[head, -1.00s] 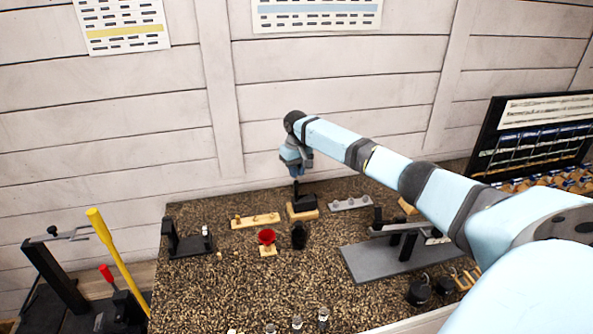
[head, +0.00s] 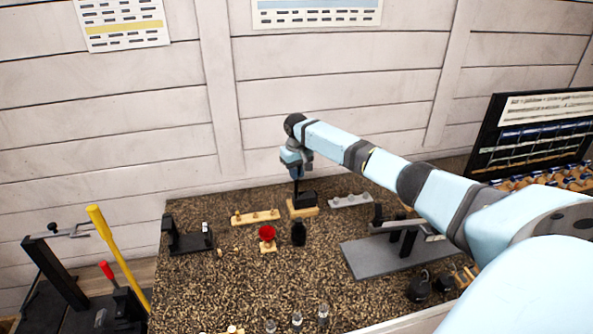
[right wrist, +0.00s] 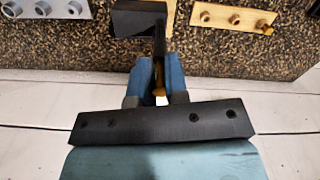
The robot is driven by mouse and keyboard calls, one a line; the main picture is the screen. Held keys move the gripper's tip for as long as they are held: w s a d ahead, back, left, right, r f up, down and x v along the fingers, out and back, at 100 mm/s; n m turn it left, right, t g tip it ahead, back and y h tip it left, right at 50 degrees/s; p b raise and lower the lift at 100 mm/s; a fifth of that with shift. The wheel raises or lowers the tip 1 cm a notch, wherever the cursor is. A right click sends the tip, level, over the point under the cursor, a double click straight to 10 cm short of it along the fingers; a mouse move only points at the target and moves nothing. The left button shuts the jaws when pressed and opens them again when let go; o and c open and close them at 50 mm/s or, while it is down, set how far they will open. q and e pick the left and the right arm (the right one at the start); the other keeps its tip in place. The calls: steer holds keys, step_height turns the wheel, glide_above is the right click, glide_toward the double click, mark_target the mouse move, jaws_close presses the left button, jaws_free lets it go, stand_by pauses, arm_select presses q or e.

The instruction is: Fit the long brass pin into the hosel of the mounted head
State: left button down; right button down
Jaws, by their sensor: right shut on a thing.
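The mounted head (head: 307,197) is a black club head on a light wooden block (head: 303,211) at the back of the bench. Its thin black hosel stands upright. In the right wrist view the black head (right wrist: 136,21) shows with its hosel (right wrist: 160,45) pointing at my fingers. My right gripper (head: 297,178) is right above the hosel. In the right wrist view its blue fingers (right wrist: 159,78) are shut on the brass pin (right wrist: 159,91), of which only a small part shows. I cannot tell whether the pin's tip is inside the hosel. My left gripper is not in view.
A wooden strip with brass pieces (head: 255,217) lies left of the mounted head, a grey holed rack (head: 350,200) right of it. A red cup (head: 267,232) and a black object (head: 299,233) stand in front. A grey plate fixture (head: 385,258) is at right.

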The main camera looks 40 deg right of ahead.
steer(key=shift+f, duration=0.35)
steer(key=c, duration=1.1)
jaws_free()
steer(key=shift+s, duration=0.1)
steer(key=shift+o, duration=0.2)
steer(key=shift+r, duration=0.3)
arm_select(q)
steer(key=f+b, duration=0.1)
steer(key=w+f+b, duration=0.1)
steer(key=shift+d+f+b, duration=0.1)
steer(key=shift+b, duration=0.3)
arm_select(e)
step_height(320, 180, up, 13)
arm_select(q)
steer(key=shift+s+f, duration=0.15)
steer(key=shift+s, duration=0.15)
